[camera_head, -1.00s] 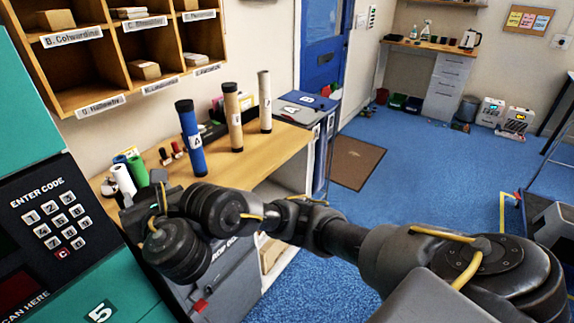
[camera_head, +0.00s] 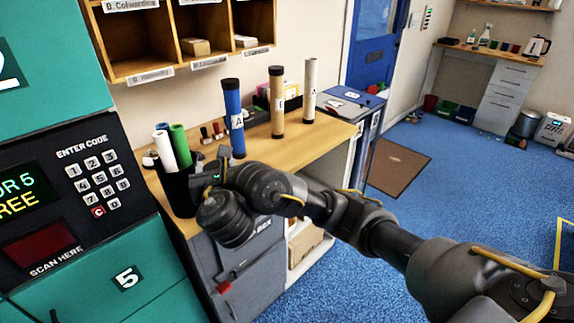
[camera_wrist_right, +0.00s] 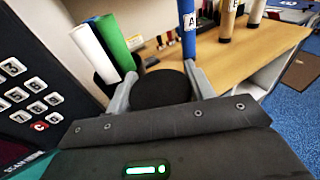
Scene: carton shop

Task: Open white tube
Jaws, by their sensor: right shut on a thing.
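White and green rolls (camera_head: 179,147) lean out of the pot. My left gripper is out of view.
A blue tube (camera_head: 233,118) and a brown tube (camera_head: 277,102) stand left of the white tube on the bench (camera_head: 295,140). Teal lockers with a keypad (camera_head: 98,180) are close on the left. Shelves (camera_head: 185,35) hang above. Blue floor is open at right.

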